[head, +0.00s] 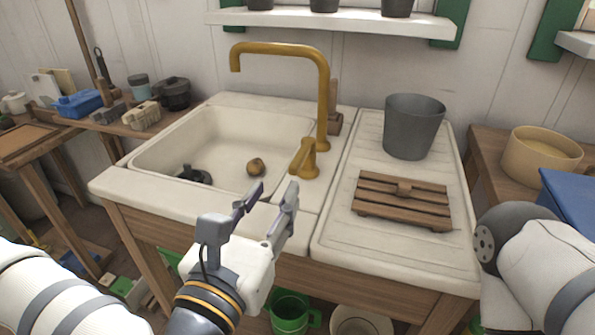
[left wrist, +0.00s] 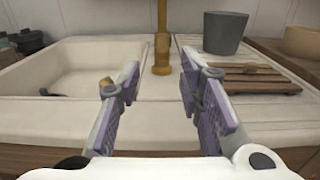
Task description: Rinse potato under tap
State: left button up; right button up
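A small brown potato (head: 256,167) lies on the floor of the white sink basin (head: 150,163), toward its right side. In the left wrist view the potato (left wrist: 106,83) shows partly behind my left finger. The brass tap (head: 322,90) stands behind the basin's right end, its spout bent to the left over the basin. Its handle (head: 304,158) stands on the ledge right of the basin. I see no water running. My left gripper (head: 268,194) is open and empty in front of the sink's front edge, below the tap handle. My right gripper is out of view.
A dark plug-like object (head: 192,175) lies in the basin. A grey bucket (head: 414,126) and a slatted wooden rack (head: 403,200) stand on the drainboard right of the tap. Pots and boxes crowd the left shelf. A shelf (head: 335,22) hangs above the tap.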

aim_at(307, 146)
pick_arm(q)
jog(key=shift+w+d+f+b, duration=0.3)
jog(key=shift+w+f+b, duration=0.45)
jog(key=shift+f+b, duration=0.15)
jog(key=shift+w+d+r+p, duration=0.2)
jog(key=shift+w+r+p, duration=0.1)
jog(key=shift+w, duration=0.25)
jog(key=shift+w+d+r+p, duration=0.15)
jog(key=shift+w+r, duration=0.15)
jog(key=shift+w, duration=0.2)
jog(key=x, duration=0.7)
jog(key=shift+w+d, duration=0.1)
jog(key=shift+d, duration=0.05)
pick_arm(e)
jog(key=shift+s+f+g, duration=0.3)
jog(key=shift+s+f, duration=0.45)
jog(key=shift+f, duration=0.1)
pick_arm(q)
grip_shut()
